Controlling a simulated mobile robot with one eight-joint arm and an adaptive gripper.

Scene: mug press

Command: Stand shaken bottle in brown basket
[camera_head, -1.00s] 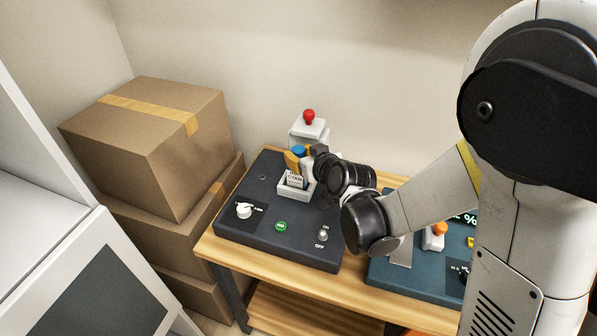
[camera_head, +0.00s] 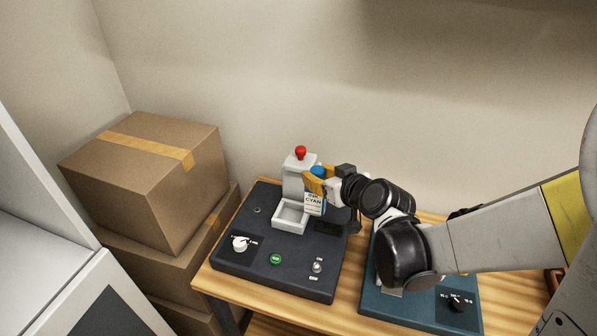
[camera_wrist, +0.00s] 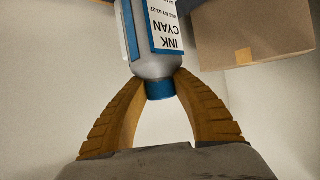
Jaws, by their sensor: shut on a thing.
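The bottle (camera_head: 313,203) is pale with a blue cap and a label reading INK CYAN. It also shows in the wrist view (camera_wrist: 151,66), where the orange fingers of my gripper (camera_wrist: 160,88) are shut on it at the cap and neck. In the head view my gripper (camera_head: 317,182) holds the bottle upright, just right of the white square holder (camera_head: 290,217) on the dark machine. The holder looks empty. Whether the bottle's base touches the machine cannot be told.
The dark machine (camera_head: 270,263) has a white dial, a green button, a toggle switch and a red-knobbed post. A teal machine (camera_head: 420,305) stands to its right on the wooden table (camera_head: 207,278). Stacked cardboard boxes (camera_head: 150,180) stand at the left.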

